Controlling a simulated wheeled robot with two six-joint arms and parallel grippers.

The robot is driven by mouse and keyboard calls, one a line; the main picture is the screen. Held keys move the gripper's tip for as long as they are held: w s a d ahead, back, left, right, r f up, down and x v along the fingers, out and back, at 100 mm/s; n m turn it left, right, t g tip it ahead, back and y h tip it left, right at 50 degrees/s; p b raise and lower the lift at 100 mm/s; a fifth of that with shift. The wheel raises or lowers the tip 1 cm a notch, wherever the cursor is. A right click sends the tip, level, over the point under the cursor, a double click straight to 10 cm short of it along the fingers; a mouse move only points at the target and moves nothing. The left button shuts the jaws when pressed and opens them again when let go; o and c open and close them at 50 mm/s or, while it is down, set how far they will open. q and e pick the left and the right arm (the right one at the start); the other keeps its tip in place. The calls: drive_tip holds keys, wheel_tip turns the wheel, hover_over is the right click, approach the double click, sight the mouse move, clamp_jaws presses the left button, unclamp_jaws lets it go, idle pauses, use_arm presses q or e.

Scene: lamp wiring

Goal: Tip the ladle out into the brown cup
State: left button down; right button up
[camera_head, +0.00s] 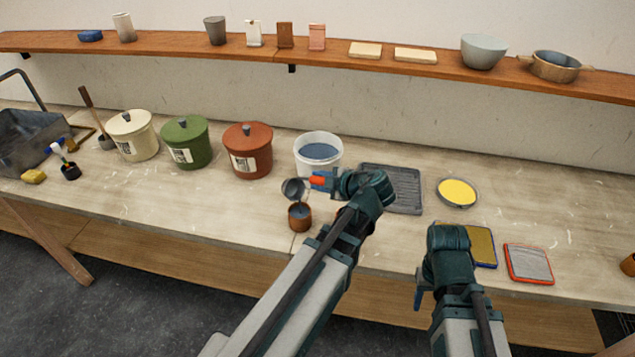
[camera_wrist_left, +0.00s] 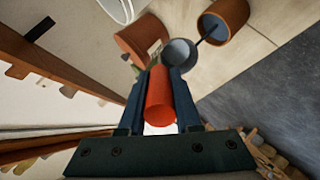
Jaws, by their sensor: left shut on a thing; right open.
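My left gripper (camera_head: 318,183) is shut on the red handle of the ladle; the handle (camera_wrist_left: 159,95) lies between both fingers in the left wrist view. The ladle's grey bowl (camera_head: 294,189) is tilted, just above the brown cup (camera_head: 300,218), which stands upright on the bench with dark content inside. In the left wrist view a thin dark strand runs from the bowl (camera_wrist_left: 180,53) to the cup (camera_wrist_left: 228,16); it looks like a pouring stream. My right gripper (camera_head: 421,298) is open, low at the front of the bench, its fingers partly hidden.
A white bucket (camera_head: 318,147) of blue-grey liquid stands behind the ladle. Red-brown (camera_head: 248,155), green (camera_head: 186,145) and cream (camera_head: 132,138) lidded pots stand to the left. A grey tray (camera_head: 405,190) and a yellow-filled dish (camera_head: 457,193) lie right. The bench left of the cup is clear.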

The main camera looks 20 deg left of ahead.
use_arm(q)
drive_tip(key=s+d+f+t+y+b, duration=0.1)
drive_tip(key=d+f+t+y+b, duration=0.1)
drive_tip(key=b, duration=1.1)
drive_tip(key=shift+s+d+f+y, duration=0.3)
drive_tip(key=shift+d+f+y, duration=0.4)
drive_tip(key=shift+f+y, duration=0.6)
drive_tip(key=shift+f, duration=0.2)
idle(2.1)
